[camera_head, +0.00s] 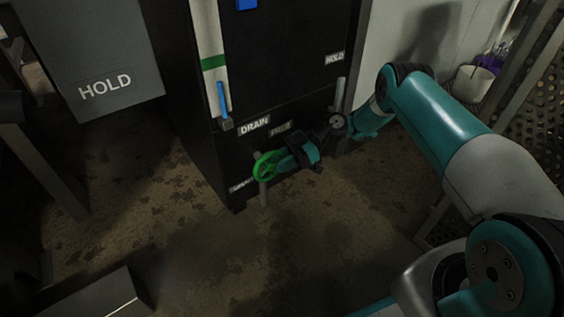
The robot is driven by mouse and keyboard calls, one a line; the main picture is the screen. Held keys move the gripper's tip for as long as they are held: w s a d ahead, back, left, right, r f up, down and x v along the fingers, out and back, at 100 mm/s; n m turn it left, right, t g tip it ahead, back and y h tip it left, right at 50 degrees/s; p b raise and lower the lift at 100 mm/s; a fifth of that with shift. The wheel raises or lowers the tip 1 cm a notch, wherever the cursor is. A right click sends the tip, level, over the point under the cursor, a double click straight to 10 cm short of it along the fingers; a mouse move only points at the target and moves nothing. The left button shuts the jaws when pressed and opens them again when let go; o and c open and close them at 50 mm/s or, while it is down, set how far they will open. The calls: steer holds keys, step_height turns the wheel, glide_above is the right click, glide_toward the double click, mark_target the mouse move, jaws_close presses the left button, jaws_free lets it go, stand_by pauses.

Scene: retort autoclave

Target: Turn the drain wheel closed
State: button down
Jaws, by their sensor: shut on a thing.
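The drain wheel (259,168) is a small bright green handwheel low on the front of the black cabinet. It sits below the white "DRAIN" label (254,126). My gripper (276,161) reaches in from the right and is shut on the right part of the wheel's rim. The fingers and the teal gripper body hide that side of the wheel. A grey vertical pipe (263,193) shows just below the wheel.
The black cabinet (290,60) carries a blue lever (222,100) above the wheel and a grey upright handle (340,94) to the right. A grey "HOLD" panel (100,60) stands at left. A perforated rack (530,110) and white bucket (474,84) are at right. The stained floor in front is mostly clear.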

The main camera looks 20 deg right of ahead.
steer(key=shift+w, duration=0.25)
steer(key=c, duration=1.1)
jaws_free()
steer(key=shift+s, duration=0.1)
step_height(320, 180, up, 20)
steer(key=p, duration=1.2)
